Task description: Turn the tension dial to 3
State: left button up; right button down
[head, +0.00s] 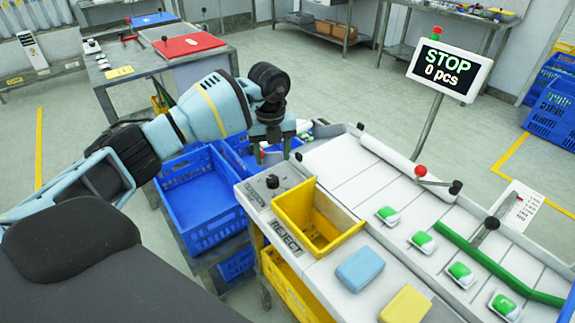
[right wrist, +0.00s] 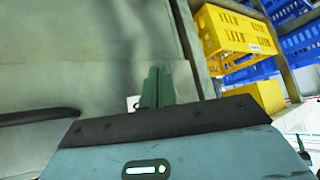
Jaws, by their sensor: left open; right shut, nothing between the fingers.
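A small black dial (head: 272,181) sits on the near left corner of the white machine's panel, with small dark lettering beside it. I take it for the tension dial; its setting is too small to read. My left gripper (head: 272,150) points down just above and beyond the dial, apart from it. Its fingers are small and partly lost against the clutter behind. My right gripper (right wrist: 157,87) shows in the right wrist view as green fingers shut together with nothing between them, away from the dial. It is not seen in the head view.
A yellow REJECT bin (head: 318,222) stands right beside the dial. Blue crates (head: 197,198) are left of the machine. Green-and-white packs (head: 422,241) lie on the belt. A screen (head: 449,70) reads STOP, 0 pcs. Yellow and blue crates (right wrist: 235,35) show in the right wrist view.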

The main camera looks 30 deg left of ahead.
aim_at(272, 179)
pick_arm(q)
jog(key=shift+a+r, duration=0.1)
jog(key=shift+r, duration=0.05)
jog(key=shift+s, duration=0.3)
jog(key=shift+f, duration=0.55)
notch_tip(272, 179, down, 7)
jog(key=shift+r, duration=0.15)
pick_arm(e)
jog(key=shift+s+f, duration=0.25)
jog(key=shift+s, duration=0.25)
jog(key=shift+s+f, duration=0.2)
jog(key=shift+s, duration=0.3)
pick_arm(q)
jog(key=c, duration=1)
jog(key=shift+o, duration=0.2)
jog(key=shift+w, duration=0.1)
